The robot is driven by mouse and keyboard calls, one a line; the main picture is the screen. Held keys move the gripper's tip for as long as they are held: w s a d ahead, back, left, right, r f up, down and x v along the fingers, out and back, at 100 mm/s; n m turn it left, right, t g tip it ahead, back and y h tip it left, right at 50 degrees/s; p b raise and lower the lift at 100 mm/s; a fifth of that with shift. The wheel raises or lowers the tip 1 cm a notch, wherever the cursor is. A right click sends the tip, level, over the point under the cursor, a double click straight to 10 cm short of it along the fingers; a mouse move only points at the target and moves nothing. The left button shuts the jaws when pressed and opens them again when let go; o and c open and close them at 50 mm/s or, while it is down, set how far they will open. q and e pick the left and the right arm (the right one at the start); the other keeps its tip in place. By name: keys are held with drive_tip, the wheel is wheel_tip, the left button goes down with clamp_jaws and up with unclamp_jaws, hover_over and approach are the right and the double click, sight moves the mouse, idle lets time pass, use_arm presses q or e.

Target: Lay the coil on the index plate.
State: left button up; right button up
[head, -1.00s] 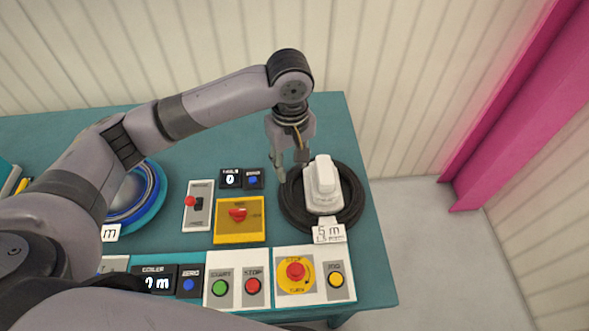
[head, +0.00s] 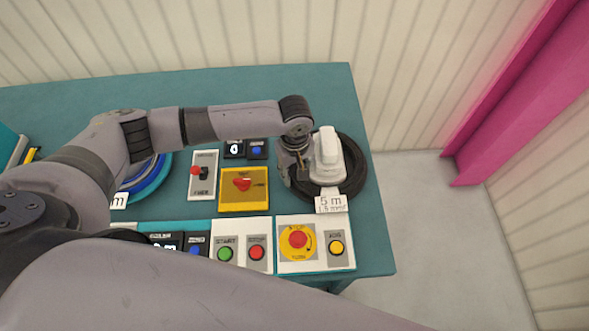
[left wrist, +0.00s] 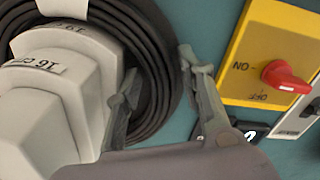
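A black cable coil (head: 354,172) lies around a white stepped block (head: 327,158) at the right of the teal table. In the left wrist view the coil (left wrist: 150,50) shows as stacked dark windings around the white block (left wrist: 70,75), marked "16 cm". My left gripper (head: 292,178) is at the coil's left side, pointing down. In the left wrist view its fingers (left wrist: 160,65) are apart, one over the windings and one just outside the rim. I cannot tell whether they touch the coil. Which part is the index plate is unclear. My right gripper is out of view.
Button panels (head: 315,258) line the front edge. A blue reel (head: 150,180) is partly behind my left arm.

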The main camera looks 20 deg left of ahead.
use_arm(q)
drive_tip(key=shift+f, duration=0.2)
clamp_jaws()
idle(0.4)
drive_tip(key=shift+c, duration=1.9)
unclamp_jaws()
clamp_jaws()
drive_tip(key=shift+w+r, duration=0.1)
